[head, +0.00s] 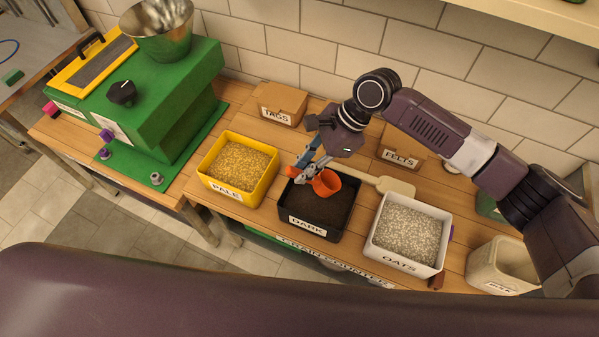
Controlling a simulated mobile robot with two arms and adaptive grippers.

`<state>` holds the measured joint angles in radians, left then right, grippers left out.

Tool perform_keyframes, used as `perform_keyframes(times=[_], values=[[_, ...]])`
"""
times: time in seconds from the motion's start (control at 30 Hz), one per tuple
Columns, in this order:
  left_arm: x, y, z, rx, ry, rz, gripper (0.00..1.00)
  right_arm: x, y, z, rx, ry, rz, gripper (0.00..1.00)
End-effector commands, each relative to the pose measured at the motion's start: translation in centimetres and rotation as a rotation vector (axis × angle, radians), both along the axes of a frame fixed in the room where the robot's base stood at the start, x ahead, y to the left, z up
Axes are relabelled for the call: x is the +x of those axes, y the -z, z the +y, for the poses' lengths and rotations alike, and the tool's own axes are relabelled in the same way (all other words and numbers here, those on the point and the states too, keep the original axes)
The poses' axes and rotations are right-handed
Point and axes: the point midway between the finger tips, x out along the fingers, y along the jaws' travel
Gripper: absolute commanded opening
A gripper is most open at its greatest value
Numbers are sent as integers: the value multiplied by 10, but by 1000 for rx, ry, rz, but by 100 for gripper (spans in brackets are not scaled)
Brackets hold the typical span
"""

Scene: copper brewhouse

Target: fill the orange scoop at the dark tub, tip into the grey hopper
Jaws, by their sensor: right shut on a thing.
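The orange scoop (327,183) is at the dark tub (350,212), a black tub labelled DARK with dark grain in it. My right gripper (305,176) is shut on the scoop near its handle, above the back of the tub. The scoop's bowl overlaps the tub in the picture; I cannot tell whether it touches the grain or holds any. The hopper (163,42) is a shiny grey metal funnel on top of the green machine at the upper left. My left gripper is not in view.
A yellow PALE tub (208,181) stands left of the dark tub, a white OATS tub (406,262) right. Behind are cardboard TAGS (283,102) and FELTS boxes (399,146) and a pale wooden paddle (393,187). A cream bin (489,266) stands at the right.

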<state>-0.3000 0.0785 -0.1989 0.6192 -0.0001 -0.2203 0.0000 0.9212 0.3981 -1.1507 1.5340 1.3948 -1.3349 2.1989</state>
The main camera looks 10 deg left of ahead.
Motion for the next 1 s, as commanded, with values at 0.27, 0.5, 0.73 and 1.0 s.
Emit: perform_keyframes(times=[0.27,0.5,0.73,1.0], values=[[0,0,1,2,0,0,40,-2,29,1,-1,-2,3,0],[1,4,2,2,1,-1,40,-2,53,2,-2,-2,5,0],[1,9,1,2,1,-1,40,-2,76,1,-1,-1,4,0],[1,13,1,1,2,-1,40,-2,94,2,-2,-3,2,0]])
